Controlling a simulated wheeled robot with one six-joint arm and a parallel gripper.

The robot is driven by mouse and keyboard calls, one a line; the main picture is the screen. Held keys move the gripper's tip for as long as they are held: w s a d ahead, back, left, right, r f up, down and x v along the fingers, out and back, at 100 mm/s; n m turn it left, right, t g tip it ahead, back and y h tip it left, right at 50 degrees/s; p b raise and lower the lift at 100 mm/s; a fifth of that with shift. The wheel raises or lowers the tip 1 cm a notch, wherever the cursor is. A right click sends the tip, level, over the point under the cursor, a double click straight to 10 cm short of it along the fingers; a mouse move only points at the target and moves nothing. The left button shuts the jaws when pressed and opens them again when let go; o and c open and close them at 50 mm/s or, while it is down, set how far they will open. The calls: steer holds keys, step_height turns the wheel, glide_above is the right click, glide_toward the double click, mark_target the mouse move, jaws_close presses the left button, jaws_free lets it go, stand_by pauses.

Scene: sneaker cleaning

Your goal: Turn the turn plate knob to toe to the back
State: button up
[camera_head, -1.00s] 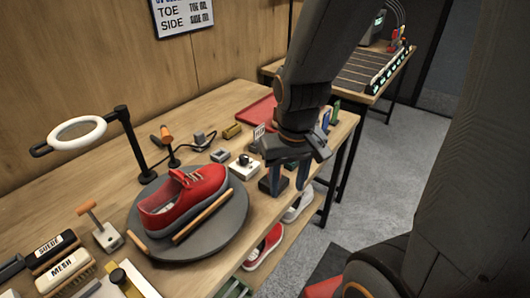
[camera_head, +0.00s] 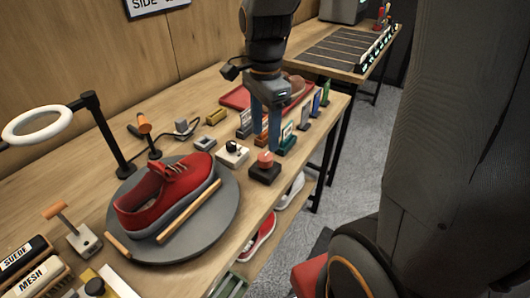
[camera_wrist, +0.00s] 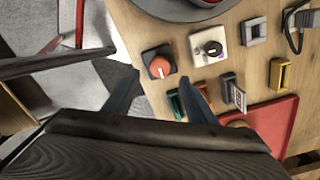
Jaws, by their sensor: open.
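A red sneaker (camera_head: 165,195) lies on the round grey turn plate (camera_head: 225,220), its toe toward the upper right in the head view. A white box with a black knob (camera_head: 232,153) stands on the table right of the plate; it also shows in the wrist view (camera_wrist: 208,46). Beside it is a black base with a red round knob (camera_head: 265,160), seen in the wrist view (camera_wrist: 160,67) too. My gripper (camera_head: 266,145) is open and empty, pointing down behind the red knob in the head view.
Several small coloured holders (camera_head: 300,118) stand around my gripper, before a red tray (camera_head: 236,97). A ring lamp (camera_head: 37,124) and brushes (camera_head: 40,275) are at the left. Shoes (camera_head: 262,232) sit on the shelf below the table's front edge.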

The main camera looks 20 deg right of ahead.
mark_target(265, 156)
step_height(265, 156, down, 7)
steer(key=shift+r, duration=0.1)
steer(key=shift+c, duration=0.2)
steer(key=shift+s+p, duration=0.1)
steer(key=shift+p, duration=0.2)
steer(key=c, duration=1)
